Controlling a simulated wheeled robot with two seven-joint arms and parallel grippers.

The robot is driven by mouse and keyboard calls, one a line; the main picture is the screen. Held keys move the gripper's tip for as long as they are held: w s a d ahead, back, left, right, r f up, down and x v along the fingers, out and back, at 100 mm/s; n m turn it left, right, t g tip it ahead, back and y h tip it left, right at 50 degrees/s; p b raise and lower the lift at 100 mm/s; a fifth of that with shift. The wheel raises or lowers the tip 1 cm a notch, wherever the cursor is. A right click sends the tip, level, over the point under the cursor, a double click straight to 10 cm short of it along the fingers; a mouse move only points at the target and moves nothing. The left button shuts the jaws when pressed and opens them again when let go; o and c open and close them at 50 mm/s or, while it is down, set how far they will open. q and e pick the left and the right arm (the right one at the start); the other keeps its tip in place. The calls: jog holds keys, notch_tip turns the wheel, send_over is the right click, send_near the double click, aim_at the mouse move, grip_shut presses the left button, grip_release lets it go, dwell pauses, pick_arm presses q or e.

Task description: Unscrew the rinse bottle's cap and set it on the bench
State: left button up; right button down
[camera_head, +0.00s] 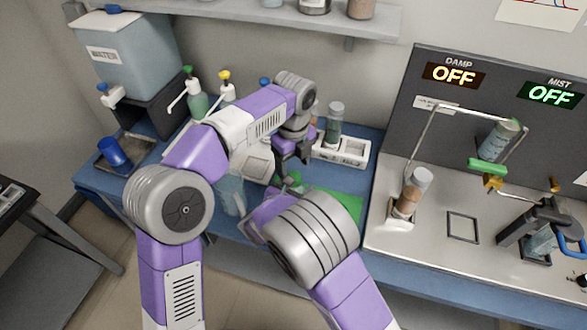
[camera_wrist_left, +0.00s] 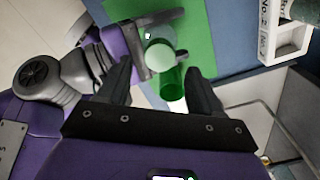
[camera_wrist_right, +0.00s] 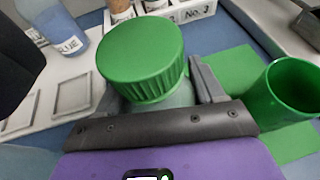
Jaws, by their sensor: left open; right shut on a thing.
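A ribbed green screw cap (camera_wrist_right: 142,55) sits on the pale, see-through bottle (camera_wrist_right: 165,107) in the right wrist view. My right gripper (camera_wrist_right: 205,85) is shut on this bottle below the cap, with its fingers on either side. My left gripper (camera_wrist_left: 160,85) is open, with its fingers pointing toward the right gripper and the held bottle. In the left wrist view a pale round top and a green cylinder (camera_wrist_left: 172,84) show between or just beyond the left fingertips. In the head view my arms hide most of the bottle.
A green mat (camera_head: 340,206) lies on the blue bench. A hollow green cup-like thing (camera_wrist_right: 290,90) is beside the right gripper. A white rack (camera_head: 345,152) with a bottle stands behind. The steel station (camera_head: 405,240) is at the right, and squeeze bottles (camera_head: 197,100) are at back left.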

aim_at(294, 176)
pick_arm(q)
jog(key=shift+r+m, duration=1)
jog(key=shift+r, duration=0.75)
jog(key=shift+c, duration=0.2)
jog(key=shift+f, duration=3.85)
jog(key=shift+c, duration=0.4)
grip_shut()
jog(key=shift+o, duration=0.2)
grip_release()
